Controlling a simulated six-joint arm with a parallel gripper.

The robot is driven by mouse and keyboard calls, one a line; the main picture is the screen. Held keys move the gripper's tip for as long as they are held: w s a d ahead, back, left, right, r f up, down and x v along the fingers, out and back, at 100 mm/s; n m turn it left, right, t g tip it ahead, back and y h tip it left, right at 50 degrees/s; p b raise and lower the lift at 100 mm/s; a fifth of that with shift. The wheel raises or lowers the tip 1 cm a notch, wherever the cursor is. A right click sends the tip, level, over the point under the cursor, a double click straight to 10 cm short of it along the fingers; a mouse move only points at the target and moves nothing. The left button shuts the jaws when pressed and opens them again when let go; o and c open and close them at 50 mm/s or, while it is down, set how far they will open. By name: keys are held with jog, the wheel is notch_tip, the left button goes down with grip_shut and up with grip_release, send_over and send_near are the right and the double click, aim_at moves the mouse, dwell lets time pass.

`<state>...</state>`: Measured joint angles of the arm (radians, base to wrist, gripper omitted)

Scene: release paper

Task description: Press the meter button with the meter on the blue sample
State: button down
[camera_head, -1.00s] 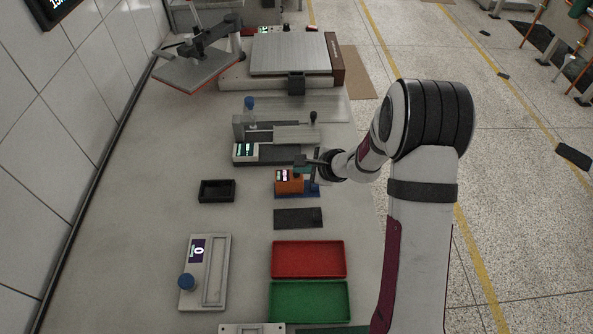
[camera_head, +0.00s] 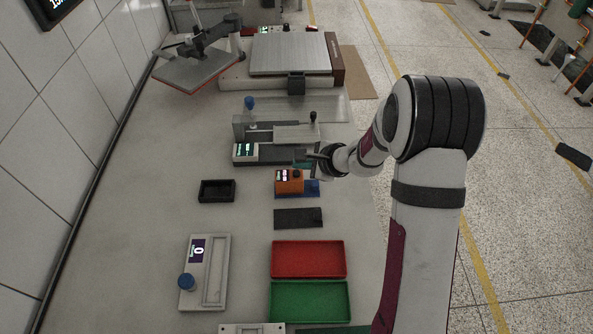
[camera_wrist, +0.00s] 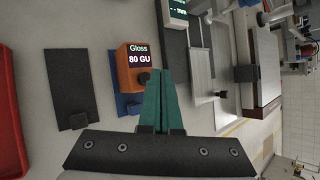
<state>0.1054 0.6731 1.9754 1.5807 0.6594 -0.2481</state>
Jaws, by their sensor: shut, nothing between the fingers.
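The orange meter (camera_head: 288,186) sits on the blue sample (camera_head: 312,188) in the middle of the bench. In the wrist view the meter (camera_wrist: 130,78) reads "Gloss 80 GU" and has a dark round button (camera_wrist: 143,73) on its top. The blue sample (camera_wrist: 119,95) shows around the meter there. My gripper (camera_head: 309,157) is shut and empty, with its fingers apart from the meter, above and just beyond it in the head view. In the wrist view the teal fingers (camera_wrist: 164,72) are together, just right of the button.
A dark sample plate (camera_head: 298,219) lies in front of the meter, then a red tray (camera_head: 308,260) and a green tray (camera_head: 310,302). A small black box (camera_head: 217,190) stands left. A device with a display and slide (camera_head: 272,153) stands close behind. Open bench lies to the left.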

aim_at(301, 177)
jog(key=shift+r, duration=0.1)
jog(key=shift+r, duration=2.4)
